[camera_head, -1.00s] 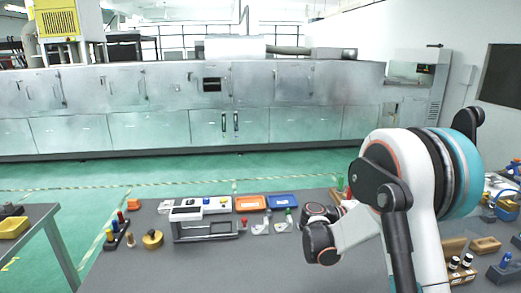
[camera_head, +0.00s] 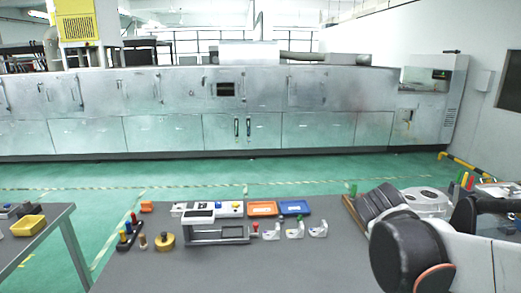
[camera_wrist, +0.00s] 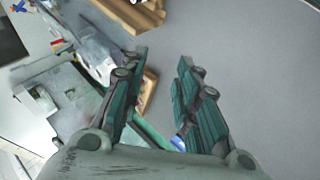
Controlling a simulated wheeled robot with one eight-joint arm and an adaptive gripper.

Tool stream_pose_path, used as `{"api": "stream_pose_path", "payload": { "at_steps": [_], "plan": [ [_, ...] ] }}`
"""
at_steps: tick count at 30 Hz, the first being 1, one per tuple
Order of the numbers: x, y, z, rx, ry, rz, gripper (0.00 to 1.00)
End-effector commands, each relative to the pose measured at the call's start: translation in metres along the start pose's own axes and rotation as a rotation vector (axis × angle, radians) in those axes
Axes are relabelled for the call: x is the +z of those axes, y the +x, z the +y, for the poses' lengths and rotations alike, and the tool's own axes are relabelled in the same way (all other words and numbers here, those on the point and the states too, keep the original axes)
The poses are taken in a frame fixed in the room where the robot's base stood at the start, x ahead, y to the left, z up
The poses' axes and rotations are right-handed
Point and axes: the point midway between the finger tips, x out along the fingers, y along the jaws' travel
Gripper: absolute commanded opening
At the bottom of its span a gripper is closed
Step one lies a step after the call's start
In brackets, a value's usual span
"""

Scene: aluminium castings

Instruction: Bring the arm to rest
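My arm (camera_head: 470,258) is low at the right of the head view, white with dark joints, and reaches past the right edge. My gripper (camera_wrist: 158,66) shows in the wrist view with two fingers with teal pads. The fingers are apart, with nothing held between them. A green strip and a small blue thing show behind the fingers, below the tips; they appear to lie on the surface beyond. I cannot make out the gripper in the head view.
The dark table (camera_head: 210,272) holds a white-and-grey fixture (camera_head: 215,228), an orange tray (camera_head: 262,208), a blue tray (camera_head: 294,207), several small pale castings (camera_head: 295,230) and a yellow round part (camera_head: 164,242). Another table (camera_head: 50,240) stands left. The table's front middle is clear.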

Motion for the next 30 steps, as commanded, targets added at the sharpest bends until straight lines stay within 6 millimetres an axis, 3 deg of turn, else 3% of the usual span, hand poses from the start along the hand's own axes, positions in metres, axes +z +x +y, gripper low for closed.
{"api": "stream_pose_path", "payload": {
  "at_steps": [9,18,30],
  "plan": [
    [0.051,-0.055,-0.06,-0.263,0.182,0.126,0.29],
    [0.083,-0.091,-0.109,-0.464,0.346,0.215,0.29],
    [0.089,-0.1,-0.12,-0.514,0.391,0.235,0.29]
  ]
}}
